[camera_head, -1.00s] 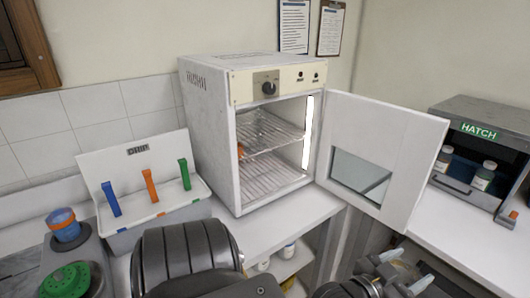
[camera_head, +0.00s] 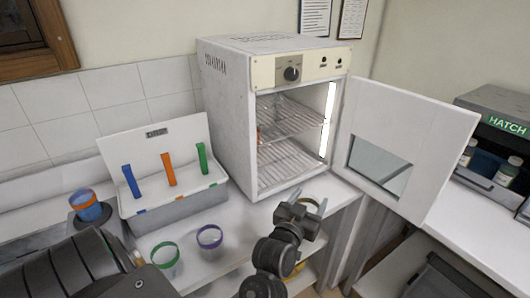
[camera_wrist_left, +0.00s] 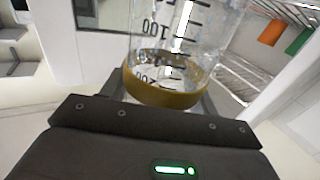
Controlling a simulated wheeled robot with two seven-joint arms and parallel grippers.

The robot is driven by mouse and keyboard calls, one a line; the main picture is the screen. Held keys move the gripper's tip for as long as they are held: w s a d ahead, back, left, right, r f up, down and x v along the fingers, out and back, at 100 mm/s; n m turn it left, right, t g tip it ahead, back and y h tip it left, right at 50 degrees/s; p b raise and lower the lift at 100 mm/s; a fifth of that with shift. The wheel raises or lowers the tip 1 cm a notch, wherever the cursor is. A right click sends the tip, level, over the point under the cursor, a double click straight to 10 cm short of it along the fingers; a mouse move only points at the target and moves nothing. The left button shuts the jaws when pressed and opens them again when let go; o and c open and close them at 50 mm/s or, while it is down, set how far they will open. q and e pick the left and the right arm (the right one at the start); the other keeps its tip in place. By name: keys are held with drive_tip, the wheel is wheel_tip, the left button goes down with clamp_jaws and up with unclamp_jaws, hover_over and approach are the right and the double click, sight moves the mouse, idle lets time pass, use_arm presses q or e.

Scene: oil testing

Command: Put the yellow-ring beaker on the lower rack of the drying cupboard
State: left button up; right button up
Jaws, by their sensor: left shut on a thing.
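My left gripper (camera_head: 306,207) is shut on the yellow-ring beaker (camera_head: 311,201), in front of the open drying cupboard and below its floor level in the head view. The gripper partly hides the beaker there. In the left wrist view the clear beaker with its yellow ring (camera_wrist_left: 160,92) and black scale marks sits between the jaws. The drying cupboard (camera_head: 228,120) has an upper wire rack (camera_head: 290,118) and a lower wire rack (camera_head: 285,160). The lower rack looks empty. My right gripper is not in view.
The cupboard door (camera_head: 415,125) stands wide open to the right. A drip tray (camera_head: 160,150) with coloured pegs stands left. A green-ring beaker (camera_head: 165,258) and a purple-ring beaker (camera_head: 209,240) stand on the counter. A small orange thing shows by the upper rack's left side.

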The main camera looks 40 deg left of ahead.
use_arm(q)
drive_tip(key=w+a+r+n+g+y+p, duration=0.1)
drive_tip(key=w+a+n+g+y+p, duration=0.5)
drive_tip(key=w+a+n+y, duration=0.3)
drive_tip(key=shift+w+a+g+y+p, duration=0.35)
drive_tip(key=shift+w+a+g+y, duration=0.35)
drive_tip(key=shift+w+a+y, duration=0.7)
drive_tip(key=shift+w+d, duration=0.15)
